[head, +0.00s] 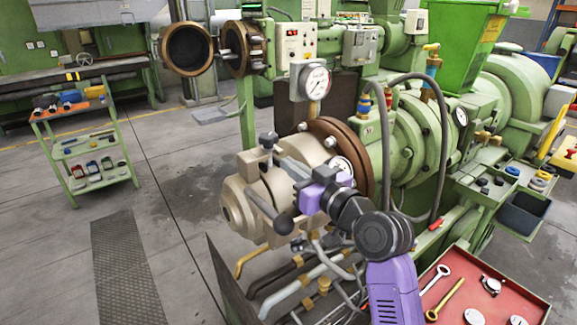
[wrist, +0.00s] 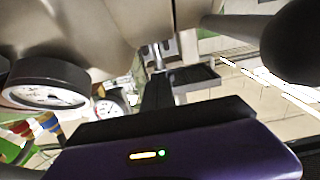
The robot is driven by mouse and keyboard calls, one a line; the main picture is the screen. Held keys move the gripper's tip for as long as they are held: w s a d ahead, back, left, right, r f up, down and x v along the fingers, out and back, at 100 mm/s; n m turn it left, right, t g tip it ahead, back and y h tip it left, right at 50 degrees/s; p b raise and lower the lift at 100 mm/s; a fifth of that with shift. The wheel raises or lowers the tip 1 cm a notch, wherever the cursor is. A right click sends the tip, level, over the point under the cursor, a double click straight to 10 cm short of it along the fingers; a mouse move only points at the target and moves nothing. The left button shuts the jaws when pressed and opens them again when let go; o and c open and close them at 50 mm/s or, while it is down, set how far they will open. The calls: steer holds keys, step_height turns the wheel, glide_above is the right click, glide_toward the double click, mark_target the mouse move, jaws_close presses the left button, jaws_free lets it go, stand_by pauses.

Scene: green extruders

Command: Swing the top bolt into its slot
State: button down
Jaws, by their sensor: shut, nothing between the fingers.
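The beige extruder head (head: 248,195) stands in the middle of the head view. A bolt with a dark head (head: 268,141) stands upright at its top; it looks like the top bolt, but its slot cannot be made out. My gripper (head: 299,174), purple with black fingers, is beside the head, to the right of and below that bolt, apart from it. The fingers are shut and hold nothing; they also show in the wrist view (wrist: 157,88) beneath the beige metal. A dark ball-ended handle (head: 283,223) lies to the lower left of my gripper and looms large in the wrist view (wrist: 294,45).
A pressure gauge (head: 315,80) rises behind the head, and a brown flange (head: 345,137) is just behind my gripper. Grey hoses (head: 440,110) arch at the right. A red tray (head: 490,295) with tools is at the lower right.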

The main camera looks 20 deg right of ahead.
steer(key=v, duration=0.8)
stand_by(0.5)
steer(key=d+r+m+t+h, duration=0.2)
steer(key=d+r+m+h, duration=0.1)
steer(key=s+d+f+m+t+h, duration=0.1)
steer(key=s+d+f+m+h, duration=0.15)
steer(key=s+f, duration=0.6)
steer(key=s+a+f+g, duration=0.1)
steer(key=s+f, duration=0.3)
steer(key=s, duration=0.7)
steer(key=s+a+f+n+g, duration=0.1)
steer(key=s+a+f+g, duration=0.1)
steer(key=s, duration=0.9)
steer(key=s+a+f+n+g, duration=0.1)
steer(key=s+f, duration=0.5)
steer(key=s, duration=0.6)
steer(key=shift+a+f+g, duration=0.2)
steer(key=shift+a+g, duration=0.5)
steer(key=shift+a, duration=0.25)
